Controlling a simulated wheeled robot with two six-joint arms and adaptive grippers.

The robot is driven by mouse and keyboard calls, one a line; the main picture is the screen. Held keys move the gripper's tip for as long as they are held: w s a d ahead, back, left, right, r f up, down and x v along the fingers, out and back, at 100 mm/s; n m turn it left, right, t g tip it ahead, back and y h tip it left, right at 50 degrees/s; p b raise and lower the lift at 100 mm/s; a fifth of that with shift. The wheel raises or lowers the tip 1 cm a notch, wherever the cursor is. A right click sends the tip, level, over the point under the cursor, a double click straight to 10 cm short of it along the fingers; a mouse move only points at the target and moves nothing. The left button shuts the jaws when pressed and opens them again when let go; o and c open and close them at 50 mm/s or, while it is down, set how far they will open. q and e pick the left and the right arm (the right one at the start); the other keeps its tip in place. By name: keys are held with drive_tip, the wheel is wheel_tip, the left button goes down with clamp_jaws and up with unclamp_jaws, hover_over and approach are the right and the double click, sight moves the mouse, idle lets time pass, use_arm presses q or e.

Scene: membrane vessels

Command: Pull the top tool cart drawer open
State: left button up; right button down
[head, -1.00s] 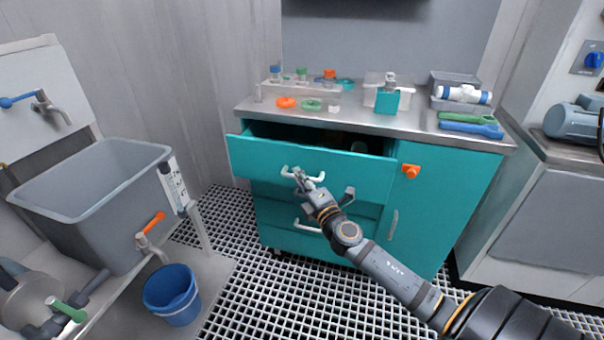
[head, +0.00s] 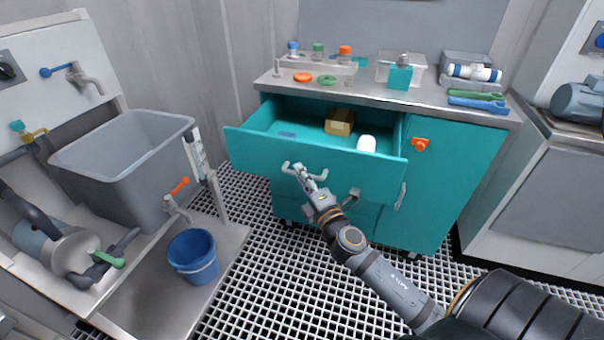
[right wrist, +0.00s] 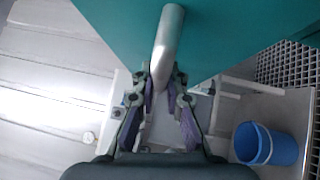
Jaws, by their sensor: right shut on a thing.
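The teal tool cart (head: 452,185) stands in the middle of the head view. Its top drawer (head: 262,160) is pulled well out. A tan box (head: 339,122), a white rounded item (head: 366,144) and a small blue item (head: 287,134) lie inside. My right gripper (head: 306,176) is shut on the drawer's light grey bar handle at the drawer front. In the right wrist view the handle (right wrist: 168,40) runs down between the fingers (right wrist: 160,95). My left gripper is not in view.
The cart's worktop (head: 375,93) carries rings, bottles, trays and tools. An orange latch (head: 420,144) is on the cart's right door. A grey sink (head: 120,160) and a blue bucket (head: 193,256) stand at the left. Grated floor (head: 265,270) lies in front of the cart.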

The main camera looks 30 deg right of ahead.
drive_tip(key=c, duration=1.4)
unclamp_jaws()
drive_tip(key=shift+o, duration=0.2)
drive_tip(key=s+f, duration=0.1)
drive_tip(key=s, duration=1.1)
drive_tip(key=shift+a+f, duration=0.35)
drive_tip(key=shift+a, duration=0.05)
